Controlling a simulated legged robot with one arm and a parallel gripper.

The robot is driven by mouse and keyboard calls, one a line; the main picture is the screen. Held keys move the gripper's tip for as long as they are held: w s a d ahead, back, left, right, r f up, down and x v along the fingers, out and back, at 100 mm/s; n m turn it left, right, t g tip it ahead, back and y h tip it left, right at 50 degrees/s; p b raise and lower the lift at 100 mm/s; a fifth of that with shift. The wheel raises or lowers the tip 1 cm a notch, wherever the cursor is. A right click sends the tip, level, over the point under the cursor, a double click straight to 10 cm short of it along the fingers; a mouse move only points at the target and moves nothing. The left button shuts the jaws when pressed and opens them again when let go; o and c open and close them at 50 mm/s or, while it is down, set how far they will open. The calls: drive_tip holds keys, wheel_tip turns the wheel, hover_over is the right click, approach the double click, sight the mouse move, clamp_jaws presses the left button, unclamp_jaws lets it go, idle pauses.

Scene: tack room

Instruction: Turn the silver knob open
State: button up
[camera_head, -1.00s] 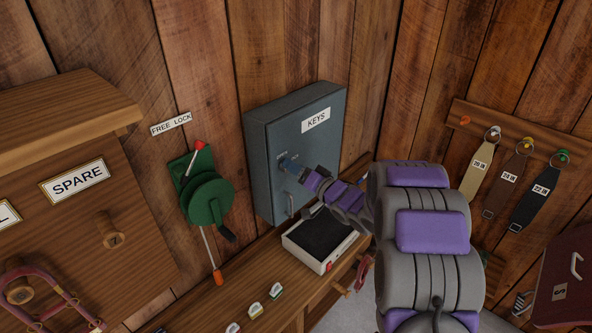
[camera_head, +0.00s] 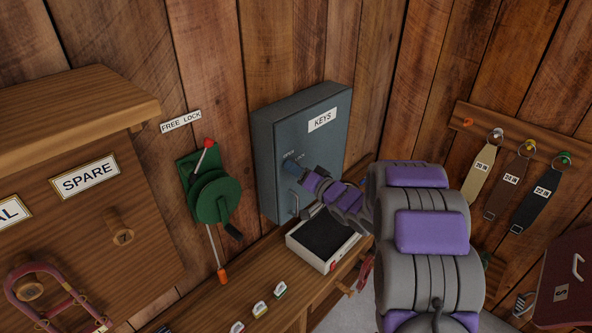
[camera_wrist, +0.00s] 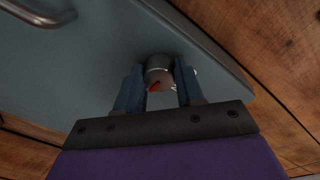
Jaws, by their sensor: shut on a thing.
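The silver knob (camera_wrist: 159,72) is on the door of the grey-blue key cabinet (camera_head: 319,149). In the wrist view it sits between the two blue fingers of my gripper (camera_wrist: 160,88), which is shut on it. A small red mark shows on the knob. In the head view my gripper (camera_head: 294,165) reaches the left part of the door, below small lettering too small to read, and hides the knob. The door looks closed. Its bar handle (camera_head: 295,203) is below my gripper, and it also shows in the wrist view (camera_wrist: 38,14).
A black-topped tray (camera_head: 322,235) stands on the wooden bench below the cabinet. A green crank device (camera_head: 213,195) with a red-tipped lever is on the wall to the left. Tagged straps (camera_head: 499,187) hang from a rail at right.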

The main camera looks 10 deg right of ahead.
drive_tip(key=shift+d+r, duration=0.15)
drive_tip(key=shift+d, duration=0.05)
drive_tip(key=shift+n+y+b, duration=0.5)
drive_tip(key=shift+n+b, duration=1.1)
drive_tip(key=shift+n, duration=3.1)
drive_tip(key=shift+n+y+b, duration=0.5)
drive_tip(key=shift+n+b, duration=1.1)
drive_tip(key=shift+n, duration=3.1)
drive_tip(key=shift+f, duration=0.2)
drive_tip(key=o, duration=1)
